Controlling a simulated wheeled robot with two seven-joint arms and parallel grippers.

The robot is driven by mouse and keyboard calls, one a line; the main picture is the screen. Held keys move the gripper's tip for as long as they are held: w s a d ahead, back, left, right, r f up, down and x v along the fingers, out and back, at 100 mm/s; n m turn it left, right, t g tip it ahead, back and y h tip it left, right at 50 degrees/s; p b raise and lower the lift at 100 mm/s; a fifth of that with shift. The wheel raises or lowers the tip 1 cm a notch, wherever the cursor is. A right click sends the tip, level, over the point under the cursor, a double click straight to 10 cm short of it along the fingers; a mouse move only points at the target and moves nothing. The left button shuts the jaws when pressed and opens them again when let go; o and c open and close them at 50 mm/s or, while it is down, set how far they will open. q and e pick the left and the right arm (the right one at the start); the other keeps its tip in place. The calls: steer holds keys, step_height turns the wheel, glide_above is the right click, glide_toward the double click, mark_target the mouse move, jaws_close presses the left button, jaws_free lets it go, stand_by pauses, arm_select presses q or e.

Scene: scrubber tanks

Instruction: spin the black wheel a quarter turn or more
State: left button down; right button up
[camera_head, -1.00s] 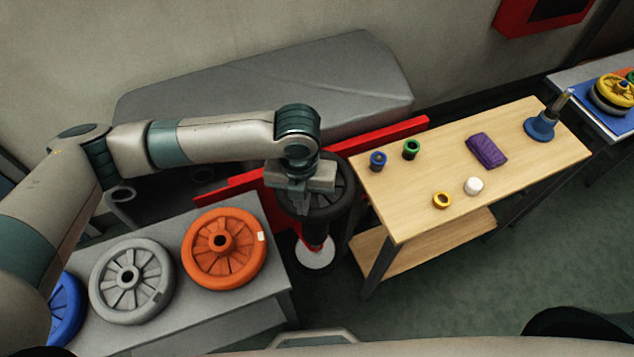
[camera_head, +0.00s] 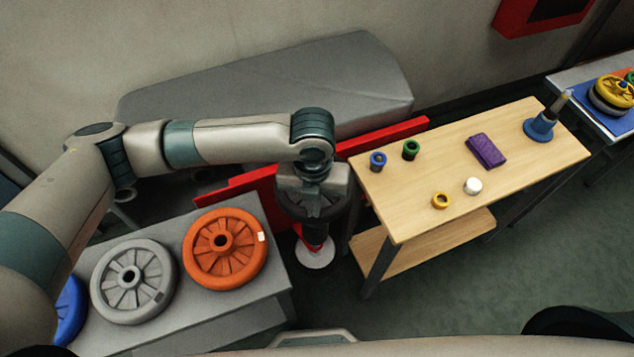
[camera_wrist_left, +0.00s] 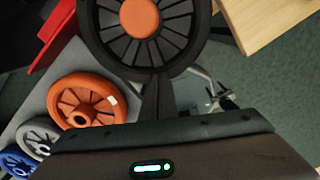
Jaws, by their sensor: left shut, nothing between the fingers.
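The black wheel (camera_head: 322,214) stands on a red post with a white round foot, between the grey bench and the wooden table. In the head view my left gripper (camera_head: 311,192) is over it and hides much of it. In the left wrist view the black wheel (camera_wrist_left: 110,48) shows dark spokes and an orange hub, its far part cut off by the top edge. My left gripper's dark fingers (camera_wrist_left: 158,97) are shut and empty, close to the near rim; I cannot tell whether they touch it. My right gripper is not in view.
A grey bench (camera_head: 215,318) at left holds orange (camera_head: 254,268), grey (camera_head: 166,289) and blue wheels. A wooden table (camera_head: 420,185) at right holds small rings, a purple pack and a blue-based stand. A red rail (camera_head: 395,134) runs behind the black wheel.

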mark_target(340, 205)
arm_select(q)
steer(key=shift+d+f, duration=0.1)
steer(key=shift+d, duration=0.9)
steer(key=shift+d, duration=0.1)
steer(key=shift+w+d, duration=0.3)
steer(key=shift+d, duration=0.65)
steer(key=shift+d, duration=0.1)
steer(key=shift+w+d, duration=0.5)
steer(key=shift+d, duration=0.4)
